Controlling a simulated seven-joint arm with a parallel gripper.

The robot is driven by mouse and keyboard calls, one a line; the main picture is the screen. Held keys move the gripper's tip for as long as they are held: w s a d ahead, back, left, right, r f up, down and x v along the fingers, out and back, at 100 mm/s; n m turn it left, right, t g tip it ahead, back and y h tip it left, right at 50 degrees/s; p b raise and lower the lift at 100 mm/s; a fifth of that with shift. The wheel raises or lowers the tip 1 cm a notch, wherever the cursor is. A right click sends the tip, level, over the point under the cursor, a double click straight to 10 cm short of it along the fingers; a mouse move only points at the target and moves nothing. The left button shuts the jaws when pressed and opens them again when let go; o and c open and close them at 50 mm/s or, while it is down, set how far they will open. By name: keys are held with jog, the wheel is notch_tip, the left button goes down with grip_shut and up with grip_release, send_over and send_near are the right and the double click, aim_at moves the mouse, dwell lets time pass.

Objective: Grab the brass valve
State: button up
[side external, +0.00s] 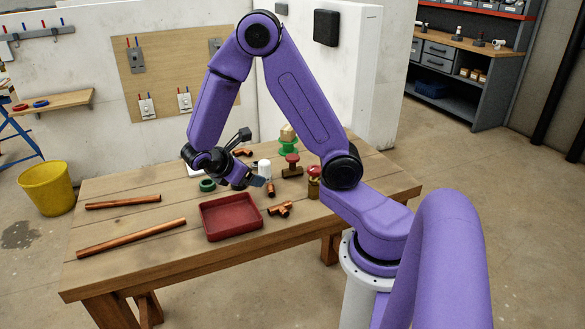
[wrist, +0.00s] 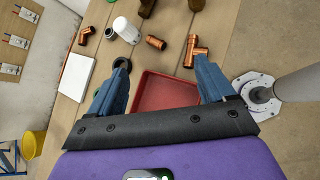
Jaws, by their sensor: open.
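Two brass-coloured valves with red handles stand on the wooden table in the side view. One valve (side external: 292,170) lies behind the copper fittings, and the other (side external: 313,186) is close to my arm's lower joint. In the wrist view, two brownish bodies at the top edge, one (wrist: 147,8) left of the other (wrist: 196,4), look like these valves, cut off by the frame. My gripper (side external: 256,181) is over the table behind the red tray. Its blue fingers are apart and empty in the wrist view (wrist: 161,64), short of both valves.
A red tray (side external: 205,221) sits in front of my gripper. A white cylinder (wrist: 126,29), copper elbow (wrist: 155,42) and copper tee (wrist: 194,45) lie near the fingertips. Green tape (side external: 207,185), a green stand (side external: 287,145) and copper pipes (side external: 130,238) are also on the table.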

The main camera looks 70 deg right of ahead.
jog(key=w+d+f+n+g+h, duration=0.1)
jog(key=d+f+h, duration=0.1)
jog(key=d, duration=0.3)
jog(key=w+d+f+n+g+h, duration=0.1)
jog(key=w+d+f, duration=0.1)
jog(key=d, duration=0.4)
send_near(290, 158)
jog(key=x, duration=0.4)
jog(key=shift+w+d+f, duration=0.1)
jog(key=shift+d+f, duration=0.15)
jog(key=shift+f, duration=0.15)
jog(key=shift+s+r+x, duration=0.15)
jog(key=shift+x, duration=1.1)
jog(key=shift+s+r+x, duration=0.1)
jog(key=shift+x, duration=1.2)
jog(key=c, duration=1.4)
